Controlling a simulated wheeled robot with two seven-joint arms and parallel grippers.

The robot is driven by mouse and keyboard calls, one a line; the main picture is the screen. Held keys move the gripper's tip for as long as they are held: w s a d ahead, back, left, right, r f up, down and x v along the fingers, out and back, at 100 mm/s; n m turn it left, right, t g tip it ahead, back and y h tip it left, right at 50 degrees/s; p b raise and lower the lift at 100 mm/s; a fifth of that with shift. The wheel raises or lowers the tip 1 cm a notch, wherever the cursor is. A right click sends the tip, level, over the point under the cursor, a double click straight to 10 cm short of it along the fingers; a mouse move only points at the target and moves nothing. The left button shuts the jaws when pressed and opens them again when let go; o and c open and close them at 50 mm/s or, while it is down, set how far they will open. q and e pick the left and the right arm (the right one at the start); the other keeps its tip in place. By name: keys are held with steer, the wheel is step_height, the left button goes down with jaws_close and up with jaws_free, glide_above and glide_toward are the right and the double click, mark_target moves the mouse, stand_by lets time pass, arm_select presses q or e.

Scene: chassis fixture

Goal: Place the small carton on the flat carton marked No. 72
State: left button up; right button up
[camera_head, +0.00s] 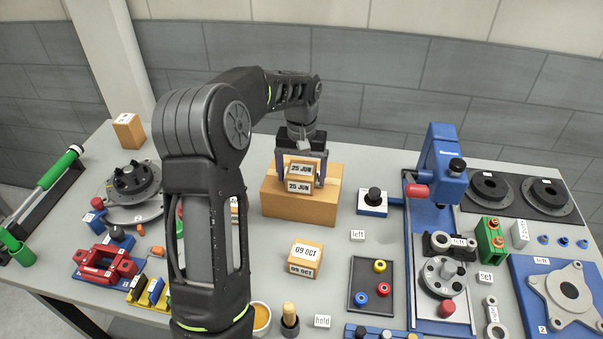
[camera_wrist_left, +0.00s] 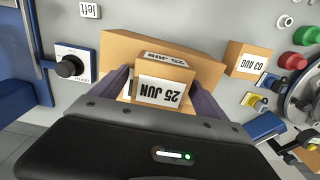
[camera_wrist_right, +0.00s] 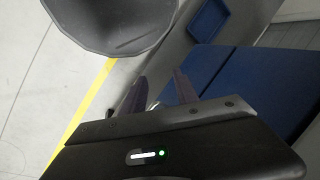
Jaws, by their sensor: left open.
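A small carton labelled 25 JUN (camera_head: 300,176) appears to sit on top of a wider, flatter brown carton (camera_head: 275,208). My left gripper (camera_head: 298,183) is open, with one finger on each side of the 25 JUN carton. In the left wrist view the 25 JUN carton (camera_wrist_left: 166,75) is between the two fingers, with the wide carton (camera_wrist_left: 122,44) behind it. Whether the fingers touch it, I cannot tell. I can read no No. 72 mark in any view. My right gripper (camera_wrist_right: 158,88) shows only in its own wrist view, its fingers apart and empty.
A carton labelled 09 OCT (camera_head: 306,258) stands in front of the wide carton. Another carton (camera_head: 129,132) is at the back left. A 03 AUG carton (camera_wrist_left: 246,60) shows in the left wrist view. A blue press (camera_head: 440,165) rises to the right. My left arm hides part of the table.

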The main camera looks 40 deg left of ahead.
mark_target(302, 170)
arm_select(q)
steer(key=shift+r, duration=0.1)
steer(key=shift+r, duration=0.2)
step_height(302, 170, up, 7)
steer(key=shift+r, duration=0.1)
stand_by(0.4)
